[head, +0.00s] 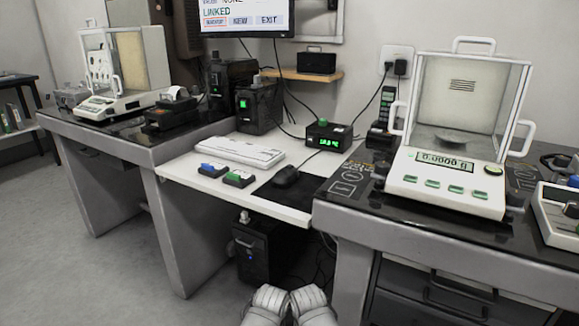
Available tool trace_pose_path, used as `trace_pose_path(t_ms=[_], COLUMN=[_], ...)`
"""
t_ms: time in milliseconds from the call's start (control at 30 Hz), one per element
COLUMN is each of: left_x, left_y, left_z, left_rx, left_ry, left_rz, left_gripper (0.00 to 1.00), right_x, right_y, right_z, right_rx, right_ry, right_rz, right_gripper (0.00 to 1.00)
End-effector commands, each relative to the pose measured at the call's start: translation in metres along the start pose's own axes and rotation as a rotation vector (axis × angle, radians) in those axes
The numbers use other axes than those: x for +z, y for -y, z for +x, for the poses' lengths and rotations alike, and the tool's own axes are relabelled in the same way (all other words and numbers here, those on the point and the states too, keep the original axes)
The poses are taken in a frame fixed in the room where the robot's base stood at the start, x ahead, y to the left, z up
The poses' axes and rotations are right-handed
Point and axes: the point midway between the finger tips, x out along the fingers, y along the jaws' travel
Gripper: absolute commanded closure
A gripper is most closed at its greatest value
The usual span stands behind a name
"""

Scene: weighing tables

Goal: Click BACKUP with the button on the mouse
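The black mouse (286,176) lies on a dark mouse mat (268,191) on the white middle desk. The monitor (246,35) at the top is cut off by the picture's edge. Its screen reads LINKED above a row of buttons. The left button (215,22) has a reddish outline and small text that seems to read BACKUP. Beside it are buttons that seem to read NEW (240,21) and EXIT (269,20). No pointer is clear on the screen. Two white parts of my arms show at the bottom centre, below the desk. No gripper fingers show, and nothing touches the mouse.
A white keyboard (240,151) lies left of the mouse, with blue (214,169) and green (238,178) topped boxes in front. A balance (450,181) stands right, another (117,103) left. Free floor lies at left.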

Motion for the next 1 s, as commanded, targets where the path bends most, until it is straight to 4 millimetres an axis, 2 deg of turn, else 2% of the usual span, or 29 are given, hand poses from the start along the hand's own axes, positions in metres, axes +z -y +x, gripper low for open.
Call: trace_pose_path(t_ms=[67, 567, 1000], left_x=[0.0000, 0.0000, 0.0000], left_y=[0.0000, 0.0000, 0.0000], left_z=[0.0000, 0.0000, 0.0000], left_rx=[0.000, 0.000, 0.000], left_ry=[0.000, 0.000, 0.000], left_rz=[0.000, 0.000, 0.000], left_gripper=[1.00, 1.00, 1.00], right_x=[0.0000, 0.0000, 0.0000], right_y=[0.0000, 0.0000, 0.0000], right_z=[0.0000, 0.0000, 0.0000], right_rx=[0.000, 0.000, 0.000], right_ry=[0.000, 0.000, 0.000], right_rz=[0.000, 0.000, 0.000], right_gripper=[0.44, 1.00, 1.00])
